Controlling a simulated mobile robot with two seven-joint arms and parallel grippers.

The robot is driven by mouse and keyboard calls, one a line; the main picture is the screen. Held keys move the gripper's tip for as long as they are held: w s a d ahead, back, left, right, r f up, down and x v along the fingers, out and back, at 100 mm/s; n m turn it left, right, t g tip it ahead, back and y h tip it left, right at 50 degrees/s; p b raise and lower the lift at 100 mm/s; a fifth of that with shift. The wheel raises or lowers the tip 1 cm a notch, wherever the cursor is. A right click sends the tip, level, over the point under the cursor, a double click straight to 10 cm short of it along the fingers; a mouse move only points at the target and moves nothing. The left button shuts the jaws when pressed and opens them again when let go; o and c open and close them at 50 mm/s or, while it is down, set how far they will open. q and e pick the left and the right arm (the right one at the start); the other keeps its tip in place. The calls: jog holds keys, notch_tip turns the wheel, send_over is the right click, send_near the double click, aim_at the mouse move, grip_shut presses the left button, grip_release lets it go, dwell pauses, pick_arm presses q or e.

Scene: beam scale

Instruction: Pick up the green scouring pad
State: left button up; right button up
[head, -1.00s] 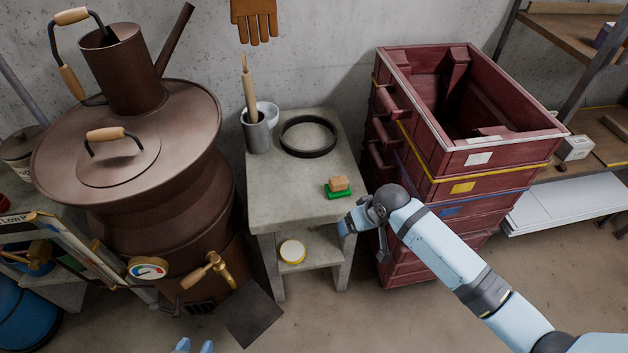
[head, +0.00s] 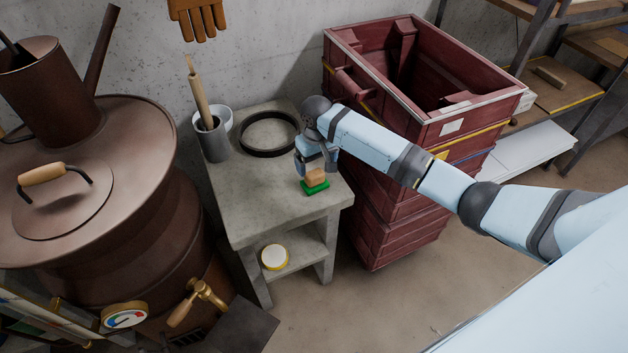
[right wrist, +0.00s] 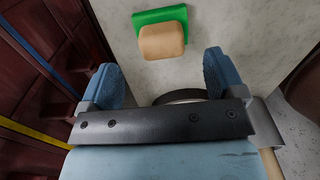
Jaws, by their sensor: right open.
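The green scouring pad (head: 314,189) lies flat on the grey concrete stand (head: 240,208), near its front right corner. A tan block (head: 316,177) sits on top of the pad and covers much of it. In the right wrist view the pad (right wrist: 152,15) shows as a green edge behind the block (right wrist: 162,41). My right gripper (head: 318,164) is above the stand, just behind the pad in the head view. In the right wrist view its two fingers (right wrist: 160,80) are spread and empty, with the block and pad beyond their tips. My left gripper is not in view.
A black ring (head: 268,152) lies on the stand behind the pad. A grey cup (head: 212,140) with a wooden-handled tool and a white bowl stand at its back left. Stacked dark red crates (head: 400,198) stand close on the right, a large brown still (head: 95,240) on the left.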

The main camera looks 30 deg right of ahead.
aim_at(315, 173)
jog(key=f, duration=0.6)
jog(key=shift+w+f, duration=0.35)
jog(key=shift+f, duration=0.05)
jog(key=c, duration=1)
jog(key=shift+c, duration=0.2)
jog(key=shift+r, duration=0.1)
notch_tip(315, 173, up, 20)
